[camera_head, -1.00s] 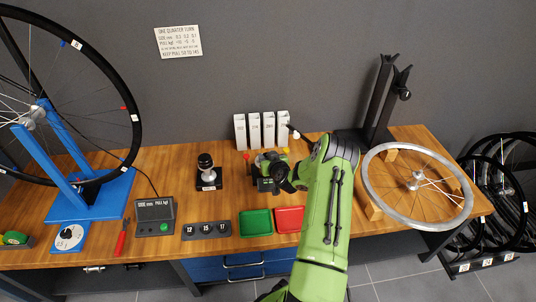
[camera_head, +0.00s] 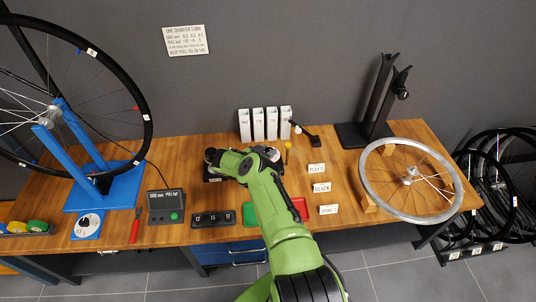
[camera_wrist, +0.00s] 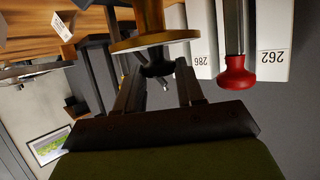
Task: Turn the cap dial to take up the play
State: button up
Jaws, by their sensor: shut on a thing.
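The small headset-like fixture stands on its dark base (camera_head: 214,178) at the middle left of the bench, mostly hidden by my arm in the head view. My gripper (camera_head: 212,157) is at its top. In the wrist view my gripper (camera_wrist: 158,78) is shut on a dark piece, which I take to be the cap dial (camera_wrist: 157,67). Next to the dial is a broad brass-coloured disc (camera_wrist: 150,42) on a shaft. The dial's marks and exact angle cannot be read.
White numbered boxes (camera_head: 258,124) stand behind. A yellow-topped tool (camera_head: 287,147) stands to the right. A green tray (camera_head: 251,207) and red tray (camera_head: 301,208) lie in front, partly behind my arm. White labels (camera_head: 322,188) and a wheel (camera_head: 410,180) are further right.

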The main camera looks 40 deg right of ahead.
jog(key=shift+w+f+m+g+h+b, duration=0.15)
jog(key=shift+f+m+g+h+b, duration=0.25)
jog(key=shift+b, duration=0.6)
jog(key=shift+r+m+b, duration=0.2)
jog(key=shift+m+b, duration=0.1)
jog(key=shift+b, duration=0.15)
jog(key=shift+r+g+b, duration=0.15)
jog(key=shift+g+b, duration=0.4)
jog(key=shift+g, duration=0.05)
